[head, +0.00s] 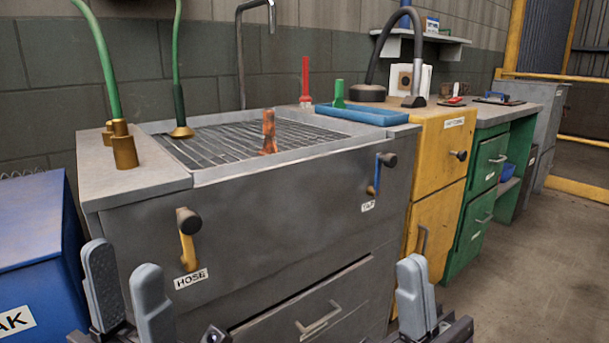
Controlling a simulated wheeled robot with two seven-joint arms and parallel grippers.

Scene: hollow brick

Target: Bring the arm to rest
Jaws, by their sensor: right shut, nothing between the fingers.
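My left gripper (129,298) is at the bottom left, in front of the grey sink cabinet (290,225). Its two grey fingers stand upright and apart, with nothing visible between them. My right gripper (416,296) is at the bottom right of centre, in front of the cabinet's right end and the yellow cabinet (436,150). Its fingers are together and hold nothing. Both grippers appear below the worktop level. The rest of both arms is mostly cut off by the bottom edge.
The cabinet front carries a HOSE lever (188,240), a TAP lever (380,174) and a drawer handle (318,321). A blue bin (35,245) stands at the left. A blue tray (362,115) lies on the worktop. Open floor (540,270) is at the right.

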